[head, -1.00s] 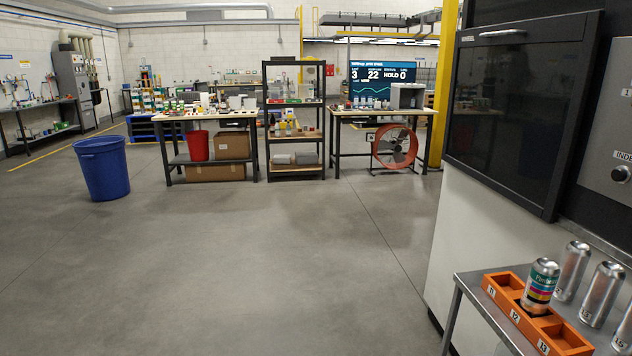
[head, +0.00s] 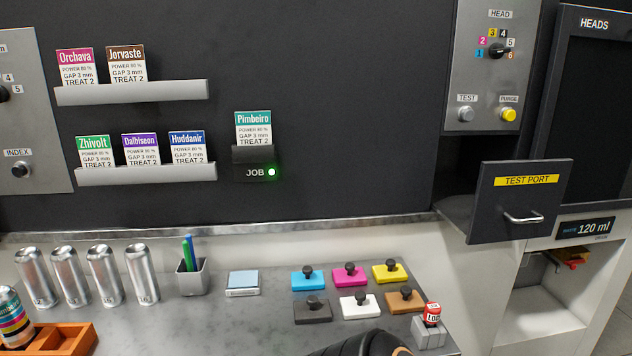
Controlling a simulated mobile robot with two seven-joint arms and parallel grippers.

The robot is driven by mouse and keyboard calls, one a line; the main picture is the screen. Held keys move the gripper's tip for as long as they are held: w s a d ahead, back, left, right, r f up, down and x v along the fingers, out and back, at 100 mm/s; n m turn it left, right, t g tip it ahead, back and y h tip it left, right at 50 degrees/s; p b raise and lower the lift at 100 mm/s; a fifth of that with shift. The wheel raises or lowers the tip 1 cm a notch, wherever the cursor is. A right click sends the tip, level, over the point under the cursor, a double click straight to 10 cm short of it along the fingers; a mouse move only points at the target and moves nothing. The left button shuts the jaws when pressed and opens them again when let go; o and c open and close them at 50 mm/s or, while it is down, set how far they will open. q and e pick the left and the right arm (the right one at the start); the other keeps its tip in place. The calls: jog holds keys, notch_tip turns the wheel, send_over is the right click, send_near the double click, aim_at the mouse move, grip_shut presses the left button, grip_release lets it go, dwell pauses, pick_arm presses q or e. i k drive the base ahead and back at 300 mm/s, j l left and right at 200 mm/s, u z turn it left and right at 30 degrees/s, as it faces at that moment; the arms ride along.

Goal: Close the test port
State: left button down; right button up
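The test port (head: 516,200) is in the right part of the head view. Its dark front panel carries a yellow TEST PORT label and a pale bar handle (head: 523,217). The panel stands out from the machine face, with a dark opening (head: 463,170) showing behind its left side, so the port is open. Neither of my grippers shows. A dark rounded part at the bottom edge looks like my own arm, apart from the port.
A grey table (head: 262,320) holds several silver cans, a pen cup (head: 193,280), coloured knobbed pads and a small red-topped item (head: 432,315). An orange rack (head: 70,340) is at lower left. A control panel (head: 495,70) is above the port, a 120 ml display (head: 585,228) below right.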

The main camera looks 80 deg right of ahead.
aim_at(520, 199)
jog(key=z, duration=3.7)
